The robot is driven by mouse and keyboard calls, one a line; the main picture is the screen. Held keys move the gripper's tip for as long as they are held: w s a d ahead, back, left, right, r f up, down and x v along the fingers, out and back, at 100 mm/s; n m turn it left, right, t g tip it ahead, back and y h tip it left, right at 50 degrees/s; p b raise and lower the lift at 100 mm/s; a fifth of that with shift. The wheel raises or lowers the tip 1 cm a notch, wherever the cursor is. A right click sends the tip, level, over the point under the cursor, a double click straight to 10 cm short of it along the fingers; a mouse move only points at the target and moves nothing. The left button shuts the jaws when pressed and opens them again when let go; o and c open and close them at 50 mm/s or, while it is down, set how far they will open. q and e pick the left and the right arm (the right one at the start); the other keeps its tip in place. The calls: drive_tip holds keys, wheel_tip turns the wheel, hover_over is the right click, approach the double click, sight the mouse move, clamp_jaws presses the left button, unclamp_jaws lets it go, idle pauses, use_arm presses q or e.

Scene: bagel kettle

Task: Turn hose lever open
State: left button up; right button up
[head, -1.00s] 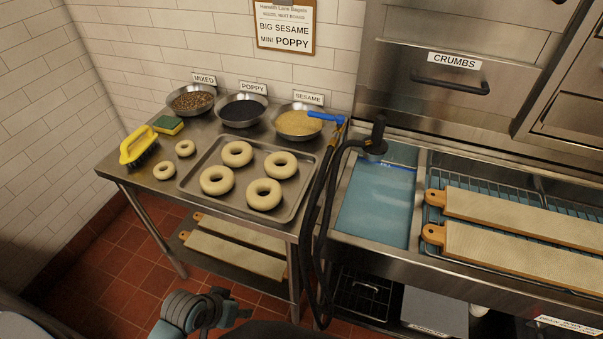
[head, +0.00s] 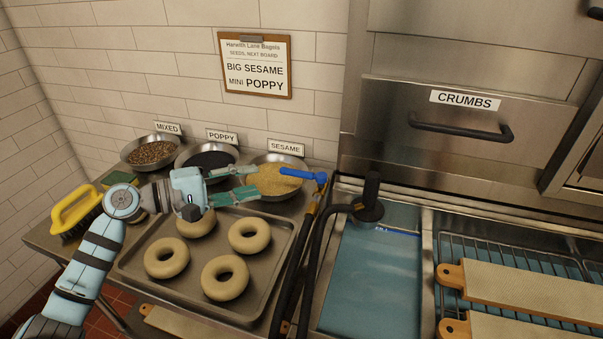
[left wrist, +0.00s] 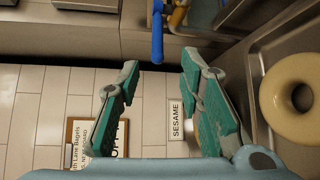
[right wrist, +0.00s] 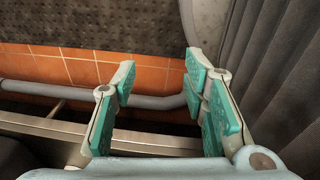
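The blue hose lever (head: 302,175) sits on a brass valve (head: 321,182) at the right back corner of the steel table, lying sideways with its free end pointing left over the sesame bowl. My left gripper (head: 246,181) is over the table near the sesame bowl, its fingers pointing right at the lever. In the left wrist view the lever (left wrist: 157,32) lies ahead of the spread fingertips (left wrist: 160,75), apart from them. The left gripper is open and empty. My right gripper shows only in the right wrist view (right wrist: 160,75), open and empty.
Bowls of mixed seeds (head: 152,152), poppy (head: 207,160) and sesame (head: 274,180) line the wall. A tray (head: 270,278) of bagels lies below my left arm. A dark hose (head: 316,240) hangs right of the table, beside the blue-watered basin (head: 360,285).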

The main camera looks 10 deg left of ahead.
sight(291, 174)
use_arm(q)
drive_tip(key=w+d, duration=0.1)
drive_tip(key=d, duration=0.2)
drive_tip(key=w+d, duration=0.1)
drive_tip(key=d, duration=0.1)
drive_tip(key=shift+w+d+r, duration=0.1)
drive_tip(key=shift+w+r, duration=0.1)
drive_tip(key=shift+w, duration=0.1)
drive_tip(key=w+d, duration=0.1)
drive_tip(key=w+d+f, duration=0.1)
drive_tip(key=w, duration=0.1)
drive_tip(key=w+d, duration=0.1)
drive_tip(key=shift+w+d+f, duration=0.15)
drive_tip(key=shift+w+f, duration=0.05)
drive_tip(key=shift+f, duration=0.15)
drive_tip(key=shift+w+d, duration=0.1)
drive_tip(key=shift+d, duration=0.15)
drive_tip(key=shift+s+r, duration=0.15)
drive_tip(key=shift+s, duration=0.05)
drive_tip(key=shift+w, duration=0.1)
clamp_jaws()
use_arm(e)
drive_tip(key=shift+s+r, duration=0.3)
drive_tip(key=shift+s, duration=0.6)
